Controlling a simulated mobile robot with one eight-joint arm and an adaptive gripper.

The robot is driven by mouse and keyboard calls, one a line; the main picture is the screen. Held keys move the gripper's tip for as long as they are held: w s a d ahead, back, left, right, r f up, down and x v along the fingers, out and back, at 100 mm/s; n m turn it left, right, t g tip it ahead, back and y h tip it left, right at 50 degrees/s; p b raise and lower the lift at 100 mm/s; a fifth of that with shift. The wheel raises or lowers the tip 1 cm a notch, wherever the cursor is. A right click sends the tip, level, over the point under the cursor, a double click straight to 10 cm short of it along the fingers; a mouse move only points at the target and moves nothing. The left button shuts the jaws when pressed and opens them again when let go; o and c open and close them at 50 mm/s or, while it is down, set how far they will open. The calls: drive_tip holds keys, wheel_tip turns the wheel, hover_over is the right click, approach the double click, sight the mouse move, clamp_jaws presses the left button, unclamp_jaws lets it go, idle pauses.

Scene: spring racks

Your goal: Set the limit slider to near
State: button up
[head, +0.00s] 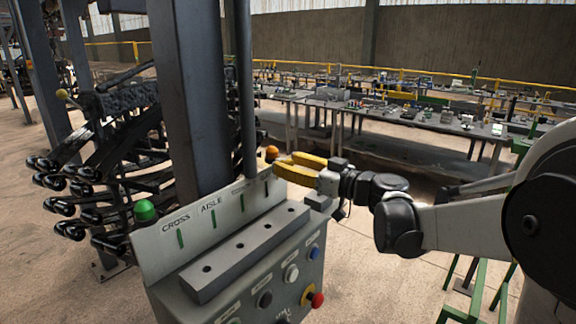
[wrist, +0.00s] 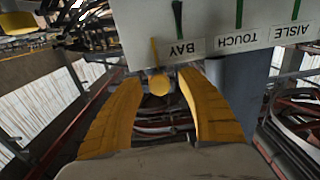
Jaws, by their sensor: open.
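My gripper (head: 284,165) has yellow fingers and is open at the right end of the grey control panel (head: 150,247). In the wrist view, a yellow-orange ball knob (wrist: 159,84) on a thin stem sits between the spread fingers (wrist: 159,80), with gaps on both sides. An orange ball (head: 271,153) also shows just beyond the fingertips in the head view. The wrist view shows the panel upside down, with the labels BAY (wrist: 178,48), TOUCH and AISLE. No label reading limit or near is readable, so I cannot tell the slider's setting.
A green dome (head: 144,210) sits at the panel's left end. A grey bar with holes (head: 243,252) and several buttons, one red (head: 317,299), are on its front. A thick post (head: 190,100) rises behind. Black racks (head: 110,150) stand left; long tables (head: 425,122) stand behind.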

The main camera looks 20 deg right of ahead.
drive_tip(key=shift+w, duration=0.1)
clamp_jaws()
drive_tip(key=shift+a, duration=0.1)
drive_tip(key=shift+s+a, duration=0.4)
drive_tip(key=shift+a, duration=0.2)
drive_tip(key=shift+s+a, duration=0.35)
drive_tip(key=shift+a, duration=0.2)
drive_tip(key=shift+c, duration=2.3)
unclamp_jaws()
drive_tip(key=o, duration=0.5)
drive_tip(key=shift+s, duration=0.15)
drive_tip(key=shift+c, duration=0.2)
